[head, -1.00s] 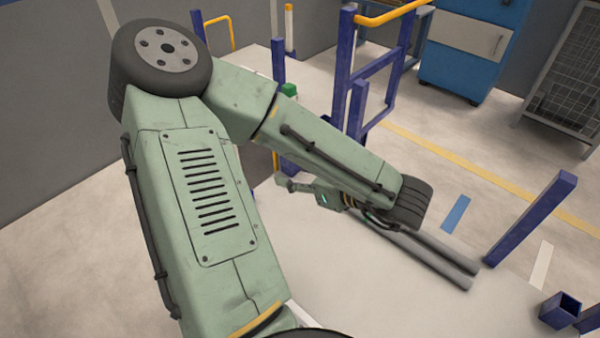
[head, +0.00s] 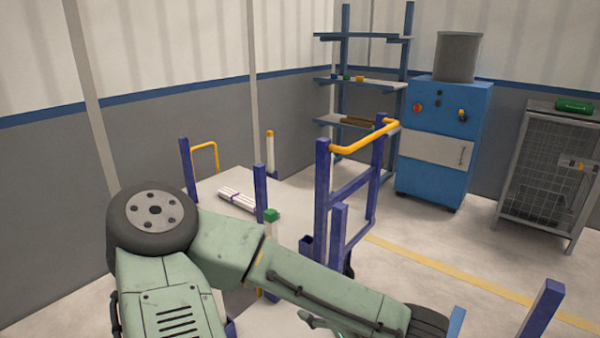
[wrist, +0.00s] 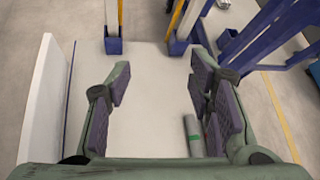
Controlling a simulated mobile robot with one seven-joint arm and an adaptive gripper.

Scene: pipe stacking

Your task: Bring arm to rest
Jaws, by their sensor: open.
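My gripper (wrist: 160,95) is open in the wrist view, its two dark-padded fingers wide apart with nothing between the tips. It hangs above a pale flat surface (wrist: 140,120). A grey pipe (wrist: 193,135) lies on that surface near the right finger, partly hidden by it. In the head view my green arm spans the lower part of the picture, bent at the elbow. The gripper end is mostly hidden behind the forearm there.
A blue trolley frame with a yellow handle (head: 365,140) stands beyond my forearm. White pipes (head: 250,202) lie on a pale surface between blue posts. A blue cabinet (head: 443,140), shelves (head: 360,83) and a mesh cage (head: 545,170) stand at the back. Open floor lies to the right.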

